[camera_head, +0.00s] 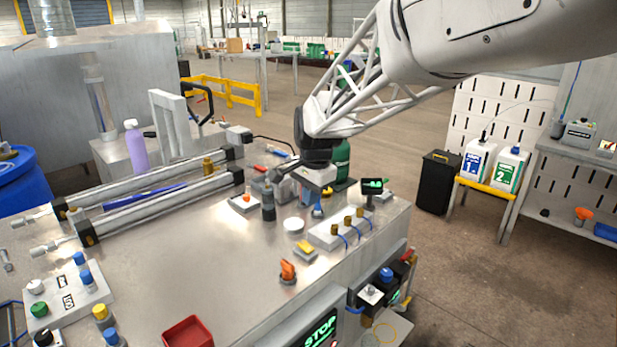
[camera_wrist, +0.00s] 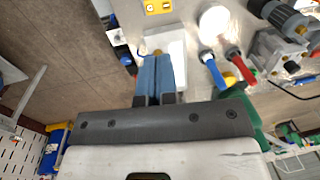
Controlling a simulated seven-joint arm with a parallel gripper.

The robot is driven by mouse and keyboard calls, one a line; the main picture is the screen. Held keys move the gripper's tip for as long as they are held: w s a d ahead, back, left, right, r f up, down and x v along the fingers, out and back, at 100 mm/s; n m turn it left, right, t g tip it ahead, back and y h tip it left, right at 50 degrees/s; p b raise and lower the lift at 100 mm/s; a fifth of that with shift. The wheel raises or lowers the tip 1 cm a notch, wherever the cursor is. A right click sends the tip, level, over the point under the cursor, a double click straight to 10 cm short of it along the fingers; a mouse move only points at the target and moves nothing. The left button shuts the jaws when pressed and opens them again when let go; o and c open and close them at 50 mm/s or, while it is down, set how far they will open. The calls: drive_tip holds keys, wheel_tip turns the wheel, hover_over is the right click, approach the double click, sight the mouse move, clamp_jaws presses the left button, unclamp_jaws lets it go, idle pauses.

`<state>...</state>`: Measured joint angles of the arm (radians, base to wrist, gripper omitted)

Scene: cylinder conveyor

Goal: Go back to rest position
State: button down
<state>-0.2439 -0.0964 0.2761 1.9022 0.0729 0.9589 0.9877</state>
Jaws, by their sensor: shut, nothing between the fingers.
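My gripper (camera_head: 272,177) is above the far middle part of the steel worktable (camera_head: 225,275), at the end of my white arm coming from the upper right. In the wrist view, its two blue-grey fingers (camera_wrist: 155,60) lie side by side with no object between them. A white block with brass fittings (camera_head: 345,229) stands to the right, and a white block (camera_wrist: 176,45) shows just beyond the fingers in the wrist view.
Two long silver cylinders (camera_head: 160,205) lie on the table's left. A red tray (camera_head: 188,333), an orange part (camera_head: 288,271) and a white round piece (camera_head: 293,225) are in front. Bare table lies at centre front.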

drive_tip(key=s+d+r+n+t, duration=0.1)
drive_tip(key=s+d+r+n, duration=0.1)
drive_tip(key=s+d, duration=0.45)
drive_tip(key=s+d+r+n, duration=0.15)
drive_tip(key=s+d, duration=0.25)
drive_tip(key=s, duration=0.6)
drive_tip(key=s+d+f+n, duration=0.2)
drive_tip(key=s+d, duration=0.1)
drive_tip(key=s, duration=0.6)
drive_tip(key=s+d+f+n+h, duration=0.1)
drive_tip(key=s+d+f+n, duration=0.1)
drive_tip(key=s, duration=0.7)
drive_tip(key=shift+d+n+t, duration=0.3)
drive_tip(key=shift+d+n, duration=0.35)
drive_tip(key=shift+d, duration=0.3)
drive_tip(key=c, duration=1.8)
unclamp_jaws()
drive_tip(key=shift+c, duration=0.2)
